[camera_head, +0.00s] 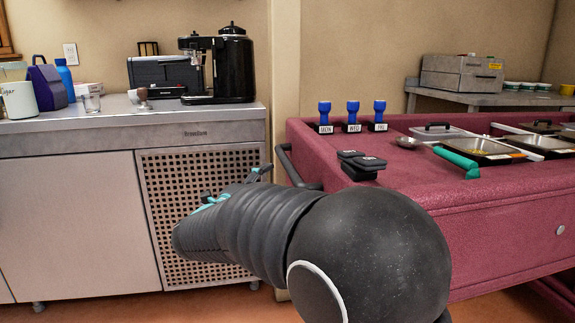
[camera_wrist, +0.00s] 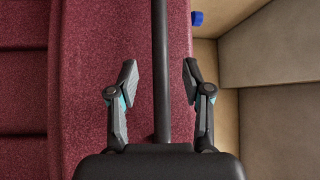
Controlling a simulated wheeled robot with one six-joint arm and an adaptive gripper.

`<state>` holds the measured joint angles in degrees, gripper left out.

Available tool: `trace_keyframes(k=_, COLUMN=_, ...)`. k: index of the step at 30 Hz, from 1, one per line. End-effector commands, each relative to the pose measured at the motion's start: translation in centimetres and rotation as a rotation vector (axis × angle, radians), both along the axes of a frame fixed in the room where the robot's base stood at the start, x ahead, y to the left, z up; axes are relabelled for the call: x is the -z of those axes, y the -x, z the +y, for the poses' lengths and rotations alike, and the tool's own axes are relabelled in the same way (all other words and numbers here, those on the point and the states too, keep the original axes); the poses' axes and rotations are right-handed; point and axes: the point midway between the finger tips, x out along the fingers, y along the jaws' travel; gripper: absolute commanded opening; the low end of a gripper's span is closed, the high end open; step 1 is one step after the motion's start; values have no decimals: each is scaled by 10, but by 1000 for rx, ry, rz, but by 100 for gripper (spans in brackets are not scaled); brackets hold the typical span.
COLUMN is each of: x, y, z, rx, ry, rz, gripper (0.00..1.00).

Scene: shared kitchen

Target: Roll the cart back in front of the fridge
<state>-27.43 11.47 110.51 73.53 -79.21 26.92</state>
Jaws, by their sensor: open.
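The cart (camera_head: 470,215) is a dark red, rough-faced unit on the right in the head view. Its dark bar handle (camera_head: 288,165) sticks out from its left end. My gripper (camera_head: 236,188) is beside that end, partly hidden behind my dark wrist. In the wrist view my gripper (camera_wrist: 160,77) is open, with one finger on each side of the handle (camera_wrist: 160,30). The red cart (camera_wrist: 80,90) fills the left and middle there. No fridge shows in either view.
A counter (camera_head: 75,127) with a coffee machine (camera_head: 222,68) stands along the wall on the left. The cart carries food trays (camera_head: 485,150), blue-topped stamps (camera_head: 353,110) and a small bowl (camera_head: 408,142). A side table (camera_head: 480,98) is behind it. Some floor (camera_head: 150,308) shows below the counter.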

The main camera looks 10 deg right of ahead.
Motion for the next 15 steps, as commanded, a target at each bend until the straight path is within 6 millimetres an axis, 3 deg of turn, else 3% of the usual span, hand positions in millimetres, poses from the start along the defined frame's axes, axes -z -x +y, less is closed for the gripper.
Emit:
trace_keyframes(k=6, x=-6, y=-30, z=-31, rx=3, ry=0, rz=1, gripper=50)
trace_keyframes(k=15, x=-12, y=-59, z=-57, rx=-1, ry=-1, rz=1, gripper=50)
